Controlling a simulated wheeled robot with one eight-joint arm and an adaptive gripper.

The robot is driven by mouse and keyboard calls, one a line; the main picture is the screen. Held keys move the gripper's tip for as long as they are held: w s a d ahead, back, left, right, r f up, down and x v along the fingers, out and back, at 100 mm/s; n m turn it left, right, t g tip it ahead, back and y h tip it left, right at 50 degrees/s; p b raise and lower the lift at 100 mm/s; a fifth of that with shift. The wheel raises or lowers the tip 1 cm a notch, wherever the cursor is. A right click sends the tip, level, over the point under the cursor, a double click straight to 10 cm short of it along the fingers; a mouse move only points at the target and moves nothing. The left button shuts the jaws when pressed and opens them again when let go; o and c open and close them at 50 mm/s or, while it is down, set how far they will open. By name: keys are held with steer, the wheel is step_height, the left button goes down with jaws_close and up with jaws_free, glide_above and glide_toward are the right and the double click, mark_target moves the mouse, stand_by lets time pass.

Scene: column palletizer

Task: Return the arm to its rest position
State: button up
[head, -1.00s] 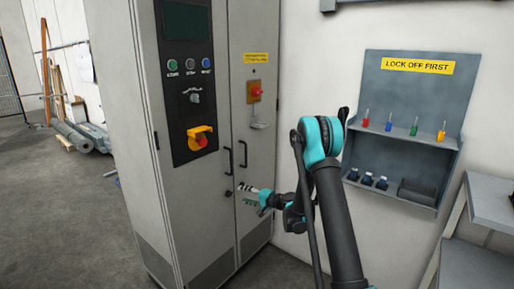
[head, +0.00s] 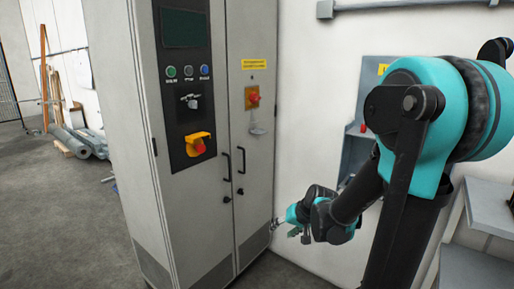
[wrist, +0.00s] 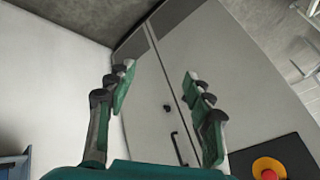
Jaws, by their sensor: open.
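My gripper (head: 286,224) is low in front of the right edge of the grey cabinet (head: 188,215) in the head view. In the wrist view my gripper (wrist: 158,80) shows two spread green-and-black fingers with nothing between them. The cabinet doors (wrist: 165,65) lie beyond the fingers there. My arm is bent, with its large teal joint close to the head camera at the right.
The cabinet carries a red-and-yellow switch (head: 198,144), a red button (head: 254,98) and black door handles (head: 227,165). My arm hides most of the wall lockout board (head: 372,72). A grey shelf (head: 487,205) stands at the right.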

steer(key=s+d+f+h, duration=0.1)
steer(key=s+d+h, duration=0.1)
steer(key=s+d, duration=0.3)
steer(key=s+d+f+g+h, duration=0.1)
steer(key=s+d, duration=0.4)
steer(key=s, duration=0.5)
steer(key=shift+s+f+n+h, duration=0.3)
steer(key=shift+f+n+h, duration=0.1)
steer(key=shift+f+h, duration=0.3)
